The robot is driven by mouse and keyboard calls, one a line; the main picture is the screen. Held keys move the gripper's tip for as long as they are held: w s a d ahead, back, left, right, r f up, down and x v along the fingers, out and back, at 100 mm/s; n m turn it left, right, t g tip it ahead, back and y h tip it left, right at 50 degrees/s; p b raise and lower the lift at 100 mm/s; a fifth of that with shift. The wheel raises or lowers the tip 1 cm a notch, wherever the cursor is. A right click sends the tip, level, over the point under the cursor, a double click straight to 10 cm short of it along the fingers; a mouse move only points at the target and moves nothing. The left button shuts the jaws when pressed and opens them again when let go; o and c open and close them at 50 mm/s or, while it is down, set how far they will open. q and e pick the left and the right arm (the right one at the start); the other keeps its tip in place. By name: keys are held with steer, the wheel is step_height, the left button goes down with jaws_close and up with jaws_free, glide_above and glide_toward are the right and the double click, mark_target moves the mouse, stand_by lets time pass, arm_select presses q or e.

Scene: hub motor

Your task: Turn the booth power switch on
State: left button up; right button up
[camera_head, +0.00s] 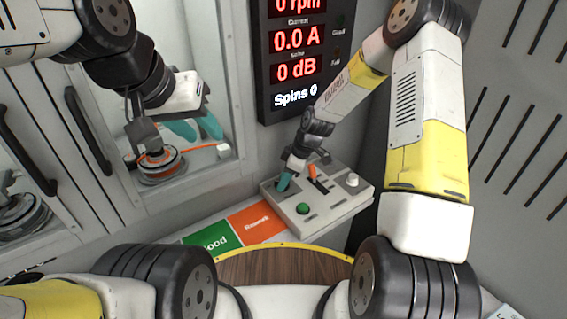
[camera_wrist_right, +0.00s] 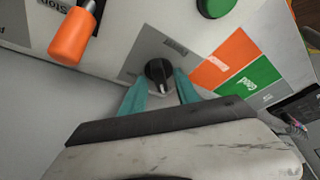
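The grey control box (camera_head: 325,205) stands on the ledge at centre right. A black rotary switch (camera_wrist_right: 158,72) sits on its face in the right wrist view; its label is too small to read. My right gripper (camera_head: 284,181) is at the box's left end. In the right wrist view its two teal fingers (camera_wrist_right: 161,80) stand apart on either side of the switch, very close to it. I cannot tell whether they touch it. My left gripper (camera_head: 196,128) hangs inside the booth with its teal fingers apart and nothing visible between them.
The box also carries an orange lever (camera_wrist_right: 72,32), a green button (camera_head: 303,208) and a white knob (camera_head: 352,180). Green and orange label areas (camera_head: 256,222) lie beside it. The display (camera_head: 297,45) reads 0 rpm, 0.0 A, 0 dB. A hub motor (camera_head: 160,166) sits below my left gripper.

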jaws_close()
steer(key=shift+m, duration=0.4)
steer(key=m+t, duration=0.1)
steer(key=m, duration=0.2)
steer(key=shift+s+a+h, duration=0.1)
steer(key=shift+s+h, duration=0.05)
steer(key=shift+h, duration=0.25)
steer(key=m, duration=0.2)
steer(key=m+t+h, duration=0.1)
steer(key=m, duration=0.2)
steer(key=shift+s+a+t, duration=0.1)
steer(key=shift+t, duration=0.2)
steer(key=m, duration=0.2)
steer(key=m+h, duration=0.1)
steer(key=m, duration=0.1)
steer(key=shift+a+r+m+t+h, duration=0.1)
steer(key=shift+a+m+t+h, duration=0.05)
steer(key=shift+m+t+h, duration=0.2)
steer(key=shift+m+h, duration=0.85)
steer(key=shift+m, duration=1.4)
